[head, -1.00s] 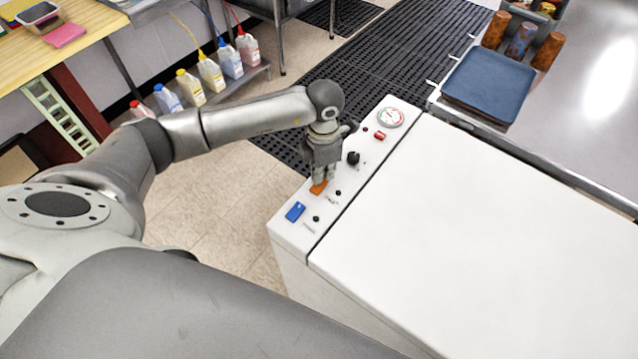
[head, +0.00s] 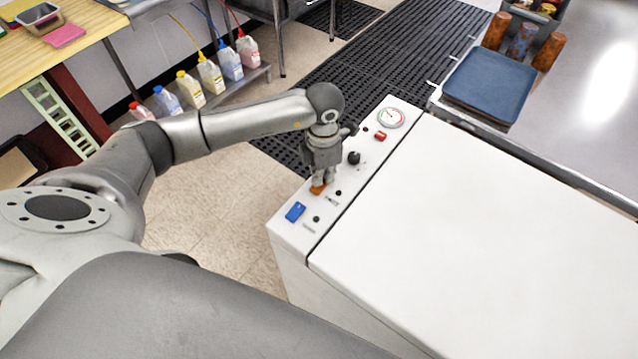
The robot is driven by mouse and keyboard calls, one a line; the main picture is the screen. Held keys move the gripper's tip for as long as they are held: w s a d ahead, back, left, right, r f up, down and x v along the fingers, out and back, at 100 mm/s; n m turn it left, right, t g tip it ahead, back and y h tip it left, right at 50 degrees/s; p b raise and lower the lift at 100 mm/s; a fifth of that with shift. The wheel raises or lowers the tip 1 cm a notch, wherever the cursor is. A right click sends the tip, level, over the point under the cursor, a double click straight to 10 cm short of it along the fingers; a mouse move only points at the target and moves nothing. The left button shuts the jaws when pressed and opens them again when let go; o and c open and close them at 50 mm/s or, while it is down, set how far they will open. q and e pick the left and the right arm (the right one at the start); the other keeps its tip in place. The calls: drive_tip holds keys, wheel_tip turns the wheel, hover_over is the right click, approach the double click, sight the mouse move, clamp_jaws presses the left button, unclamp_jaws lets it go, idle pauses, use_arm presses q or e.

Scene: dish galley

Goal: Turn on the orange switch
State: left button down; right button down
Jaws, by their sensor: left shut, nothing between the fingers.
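The orange switch (head: 317,189) sits on the white control panel (head: 290,229) along the left edge of the white machine. My left gripper (head: 321,182) is shut and empty, pointing down, with its fingertips at the orange switch. The fingers hide part of the switch. I cannot tell whether they press on it or which way it is tipped. My right gripper does not show.
A blue switch (head: 295,211) lies nearer on the panel. A black knob (head: 353,158), a red switch (head: 380,136) and a round gauge (head: 390,117) lie farther along. The machine's white top (head: 480,220) is clear.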

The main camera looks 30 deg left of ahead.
use_arm(q)
drive_tip(key=shift+r+p, duration=0.5)
drive_tip(key=shift+r, duration=0.15)
drive_tip(key=shift+r+p, duration=1.55)
drive_tip(key=shift+r, duration=1.25)
drive_tip(key=shift+f, duration=0.1)
